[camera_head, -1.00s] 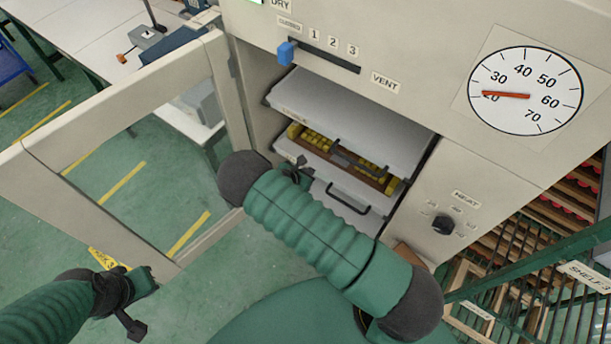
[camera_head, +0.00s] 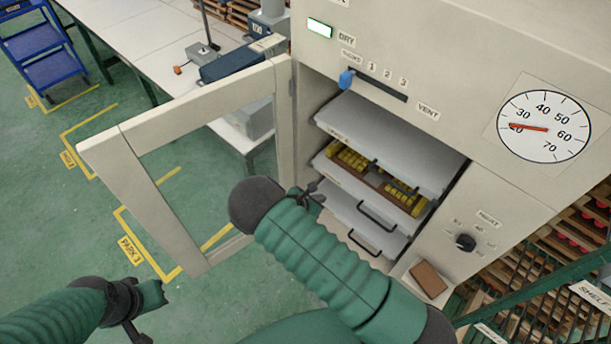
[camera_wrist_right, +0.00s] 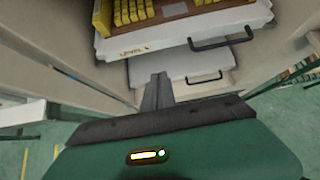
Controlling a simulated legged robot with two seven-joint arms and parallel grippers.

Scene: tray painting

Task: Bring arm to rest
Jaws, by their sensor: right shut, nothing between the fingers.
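My right arm reaches across the front of an open drying cabinet (camera_head: 520,190). Its gripper (camera_head: 314,190) is at the left side of the cabinet opening, in front of the shelves. In the right wrist view the right gripper's fingers (camera_wrist_right: 158,90) are together and empty, below the tray shelf labelled LEVEL 1 (camera_wrist_right: 200,37). My left gripper (camera_head: 150,312) hangs low at the left over the green floor, away from the cabinet. Its finger gap is not clear.
The cabinet door (camera_head: 130,150) stands open to the left of my right arm. A brown tray with yellow pieces (camera_head: 350,165) lies on a middle shelf. The left floor is open.

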